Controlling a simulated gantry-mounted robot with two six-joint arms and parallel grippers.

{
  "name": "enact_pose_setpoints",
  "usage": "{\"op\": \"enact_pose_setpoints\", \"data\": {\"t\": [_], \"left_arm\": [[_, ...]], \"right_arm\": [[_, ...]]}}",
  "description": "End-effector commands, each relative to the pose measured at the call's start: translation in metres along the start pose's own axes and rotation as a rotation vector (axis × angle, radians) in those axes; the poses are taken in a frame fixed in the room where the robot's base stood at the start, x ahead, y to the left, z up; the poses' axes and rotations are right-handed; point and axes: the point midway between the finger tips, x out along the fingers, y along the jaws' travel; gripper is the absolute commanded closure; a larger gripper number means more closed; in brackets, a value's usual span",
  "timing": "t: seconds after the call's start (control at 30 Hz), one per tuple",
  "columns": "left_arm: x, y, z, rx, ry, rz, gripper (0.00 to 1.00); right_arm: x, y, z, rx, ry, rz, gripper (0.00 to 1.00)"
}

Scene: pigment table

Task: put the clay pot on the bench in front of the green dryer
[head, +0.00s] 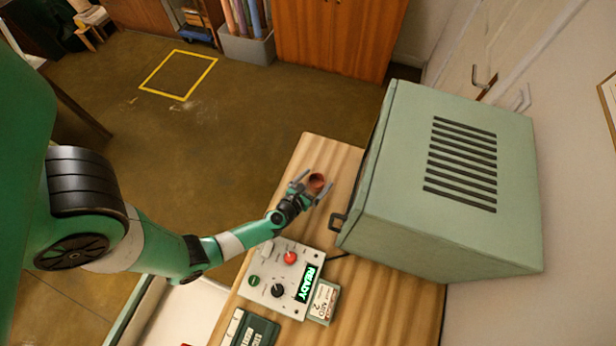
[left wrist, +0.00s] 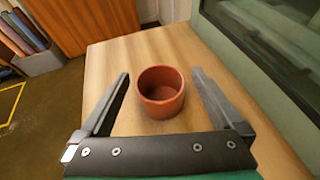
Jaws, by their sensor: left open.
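The clay pot (head: 317,183) is a small reddish-brown open cup standing upright on the wooden bench (head: 318,150), to the left of the green dryer (head: 400,170) in the head view. In the left wrist view the pot (left wrist: 160,92) stands between my left gripper's spread fingers, with clear gaps on both sides. My left gripper (head: 310,188) is open at the pot and holds nothing. The dryer also shows at the upper right of the left wrist view (left wrist: 275,50). My right gripper is not in view.
A control box (head: 278,275) with knobs and a lit READY display sits on the bench nearer me, with a small labelled box (head: 323,301) beside it. The dryer's dark handle (head: 338,222) sticks out toward the bench. Bare bench lies beyond the pot.

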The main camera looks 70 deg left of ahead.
Motion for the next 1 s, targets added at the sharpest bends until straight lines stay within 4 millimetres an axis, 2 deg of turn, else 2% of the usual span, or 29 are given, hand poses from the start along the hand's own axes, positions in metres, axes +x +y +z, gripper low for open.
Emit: {"op": "enact_pose_setpoints", "data": {"t": [0.4, 0.6, 1.0], "left_arm": [[-0.097, -0.002, 0.000, 0.004, 0.003, -0.009, 0.00], [-0.115, -0.001, 0.000, 0.001, 0.002, -0.003, 0.00], [-0.117, 0.000, -0.001, 0.000, 0.001, 0.000, 0.00]], "right_arm": [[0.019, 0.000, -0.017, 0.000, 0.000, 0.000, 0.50], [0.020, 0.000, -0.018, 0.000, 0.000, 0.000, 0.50], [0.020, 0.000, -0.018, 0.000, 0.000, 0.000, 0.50]]}}
